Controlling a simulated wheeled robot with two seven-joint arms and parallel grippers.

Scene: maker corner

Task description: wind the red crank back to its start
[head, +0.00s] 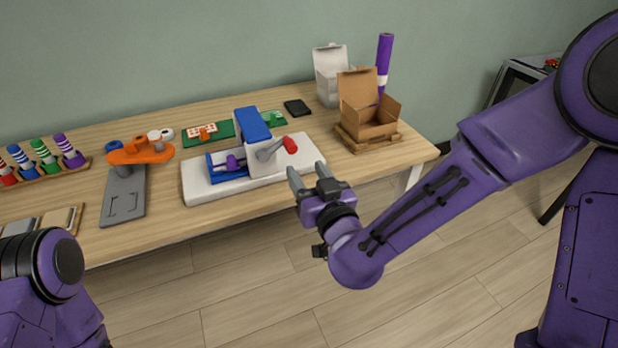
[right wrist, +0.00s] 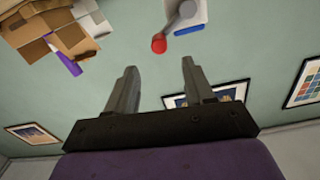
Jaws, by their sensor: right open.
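The crank's red knob (head: 290,145) sits at the end of a grey arm (head: 270,151) on the right side of a white and blue machine (head: 253,140). The machine stands on a white base (head: 306,155) on the table. In the right wrist view the red knob (right wrist: 159,44) shows beyond the fingertips, between them and apart from them. My right gripper (head: 306,176) is open and empty, just off the table's front edge, in front and to the right of the crank. It also shows in the right wrist view (right wrist: 158,75). My left gripper is out of view; only part of that arm shows.
A cardboard box (head: 369,122) on a wooden tray (head: 352,146), a purple tube (head: 384,60) and a white box (head: 328,82) stand at the right. An orange-topped grey stand (head: 124,195) and coloured markers (head: 46,158) are at the left. The table's front right is clear.

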